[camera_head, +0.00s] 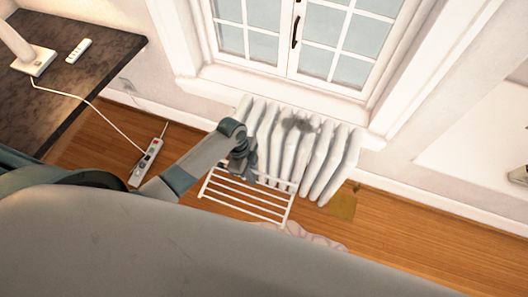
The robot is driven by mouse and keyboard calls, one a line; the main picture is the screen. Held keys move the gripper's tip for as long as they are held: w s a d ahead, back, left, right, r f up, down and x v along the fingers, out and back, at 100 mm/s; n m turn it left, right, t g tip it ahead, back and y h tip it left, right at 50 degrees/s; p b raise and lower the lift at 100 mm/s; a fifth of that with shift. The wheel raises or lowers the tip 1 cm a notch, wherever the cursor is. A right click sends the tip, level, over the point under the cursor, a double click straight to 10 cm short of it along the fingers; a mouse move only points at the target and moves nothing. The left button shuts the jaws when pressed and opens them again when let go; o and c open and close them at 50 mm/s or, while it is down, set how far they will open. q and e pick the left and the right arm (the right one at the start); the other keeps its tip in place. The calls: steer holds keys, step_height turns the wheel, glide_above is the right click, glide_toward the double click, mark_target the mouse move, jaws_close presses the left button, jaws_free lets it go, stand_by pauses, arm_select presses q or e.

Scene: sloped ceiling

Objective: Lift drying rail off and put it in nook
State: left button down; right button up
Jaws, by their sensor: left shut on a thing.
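The white drying rail (247,204), a small rack of parallel bars, is in the middle of the head view, in front of the white radiator (318,165) under the window. My left gripper (243,171) reaches in from the left and is shut on the rail's upper edge, close to the radiator's front. Whether the rail still touches the radiator cannot be told. My right gripper is out of the picture. A pale recess in the wall (480,135) shows at the right edge; I cannot tell if it is the nook.
A dark table (95,55) with a white lamp base and a remote stands at the left. A power strip (147,163) with a white cord lies on the wooden floor. A crumpled pinkish cloth (312,238) lies below the rail.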

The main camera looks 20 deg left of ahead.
arm_select(q)
steer(key=s, duration=1.2)
steer(key=shift+s+a, duration=0.15)
steer(key=shift+a, duration=0.05)
stand_by(0.7)
stand_by(0.3)
steer(key=s+r, duration=0.2)
steer(key=s, duration=0.8)
steer(key=s+r, duration=0.2)
steer(key=s, duration=0.8)
steer(key=shift+a, duration=0.35)
stand_by(1.1)
steer(key=shift+w, duration=0.1)
steer(key=w+n+t+b, duration=0.2)
steer(key=w+n+b, duration=0.6)
steer(key=w, duration=0.9)
steer(key=shift+w+a+r+n+t+y+b, duration=0.25)
steer(key=shift+w+a+r+n+t+b, duration=0.2)
steer(key=shift+w+r+n+b, duration=1.65)
steer(key=shift+w+a+r+n+t+y+b, duration=0.45)
steer(key=shift+w+n, duration=0.8)
steer(key=shift+w, duration=1.9)
steer(key=shift+w+a+r+n+t+y+b, duration=0.1)
steer(key=shift+w+a+r+n+t+b, duration=0.35)
steer(key=shift+w+r+n+b, duration=1.65)
steer(key=shift+w+a+f+m+p, duration=0.15)
steer(key=shift+w+f+m+p, duration=0.35)
steer(key=shift+f+p, duration=0.3)
